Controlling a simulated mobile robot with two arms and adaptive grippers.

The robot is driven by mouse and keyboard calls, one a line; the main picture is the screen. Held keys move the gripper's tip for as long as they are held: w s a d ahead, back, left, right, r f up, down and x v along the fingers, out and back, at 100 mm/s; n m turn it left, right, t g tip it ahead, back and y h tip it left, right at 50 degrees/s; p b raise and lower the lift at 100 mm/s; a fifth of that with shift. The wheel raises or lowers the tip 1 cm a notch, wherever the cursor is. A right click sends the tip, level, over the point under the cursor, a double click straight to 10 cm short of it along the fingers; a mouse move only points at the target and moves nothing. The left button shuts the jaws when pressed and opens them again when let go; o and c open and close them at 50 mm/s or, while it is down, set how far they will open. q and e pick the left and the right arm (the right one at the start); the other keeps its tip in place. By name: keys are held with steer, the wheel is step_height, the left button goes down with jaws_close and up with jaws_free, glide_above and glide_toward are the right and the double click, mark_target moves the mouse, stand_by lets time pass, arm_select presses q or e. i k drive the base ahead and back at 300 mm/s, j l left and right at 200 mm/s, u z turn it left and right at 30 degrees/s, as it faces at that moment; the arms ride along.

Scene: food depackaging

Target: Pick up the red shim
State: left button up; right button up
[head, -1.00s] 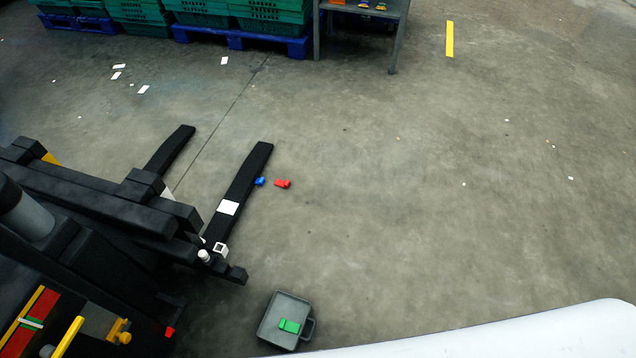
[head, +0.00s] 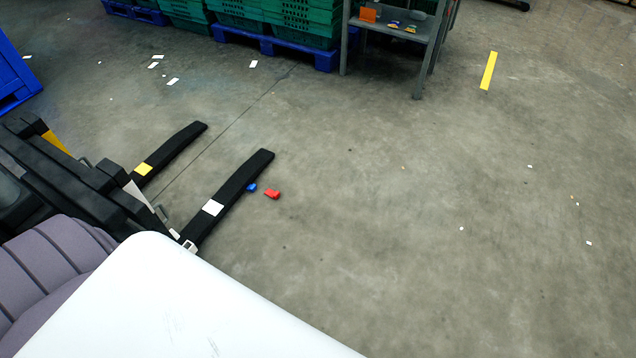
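The red shim (head: 272,194) lies on the concrete floor, just right of the black fork of a forklift. Neither of my grippers shows in the head view.
Two black forks (head: 239,191) of the forklift (head: 72,172) reach out along the floor from the left. Green crates (head: 238,12) on blue pallets (head: 280,43) and a grey metal table (head: 388,32) stand at the back. Floor right of the shim is clear.

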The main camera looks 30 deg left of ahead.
mark_target(273, 193)
steer(key=i+l, duration=0.3)
steer(key=i, duration=0.15)
steer(key=i+l, duration=0.35)
steer(key=i, duration=0.15)
steer(key=i+j+u, duration=0.1)
steer(key=i+u, duration=0.2)
steer(key=u, duration=0.15)
steer(key=i+u, duration=0.3)
steer(key=u, duration=0.15)
steer(key=i+l+u, duration=0.15)
steer(key=i+u, duration=0.15)
steer(key=u, duration=0.2)
steer(key=i+l+u, duration=0.25)
steer(key=u, duration=0.2)
